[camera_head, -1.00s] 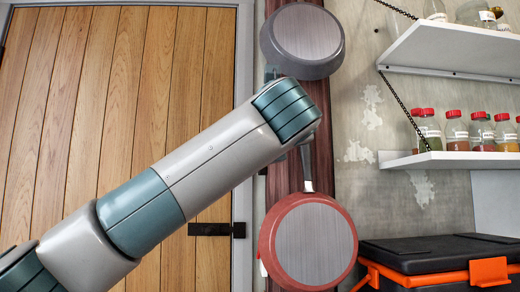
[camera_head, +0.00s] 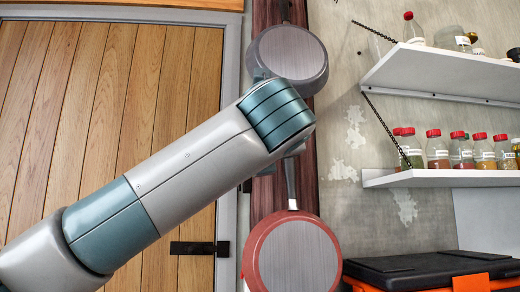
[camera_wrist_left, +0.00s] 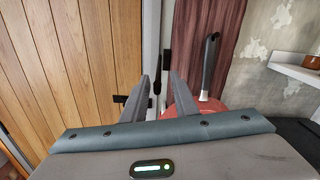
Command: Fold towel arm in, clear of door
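The plank door (camera_head: 110,110) stands shut in its grey frame (camera_head: 231,60). My left arm crosses the door in the head view and hides its gripper. In the left wrist view my left gripper (camera_wrist_left: 158,78) is open, its two fingers apart and pointing at the door frame's edge. A slim dark bar (camera_wrist_left: 157,84) shows upright between the fingers. It may be the towel arm, but I cannot tell for sure, nor whether a finger touches it. A small black bracket (camera_wrist_left: 167,64) sits beside it. No towel shows. My right gripper is out of view.
On the dark red board hang a grey pan (camera_head: 290,55) and a red pan (camera_head: 297,258), close to my left wrist. Shelves (camera_head: 440,75) with jars stand at right, above a black and orange case (camera_head: 420,268). A black latch (camera_head: 200,248) crosses the door edge.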

